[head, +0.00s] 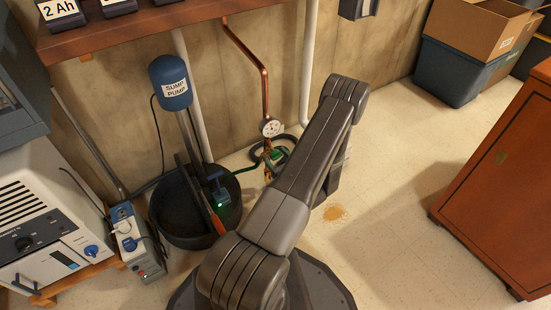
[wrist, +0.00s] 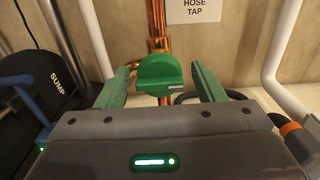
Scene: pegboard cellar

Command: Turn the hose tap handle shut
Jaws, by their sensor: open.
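The green hose tap handle (wrist: 160,73) sits on the copper pipe in the wrist view, below the HOSE TAP sign (wrist: 198,8). A pale mark shows on its front face. My gripper (wrist: 161,84) is open, with one green finger on each side of the handle. A gap shows between the handle and each finger, and nothing is held. In the head view, green parts show at the foot of the copper pipe (head: 265,85), beside my arm. I cannot tell there which are handle and which are fingers. The lower tap is hidden behind my gripper body.
A black sump tub (head: 180,238) with the sump pump (head: 170,82) stands left of the tap. A round gauge (head: 271,128) is on the pipe. A brown puddle (head: 335,213) lies on the floor. A wooden cabinet (head: 500,185) stands right, with open floor before it.

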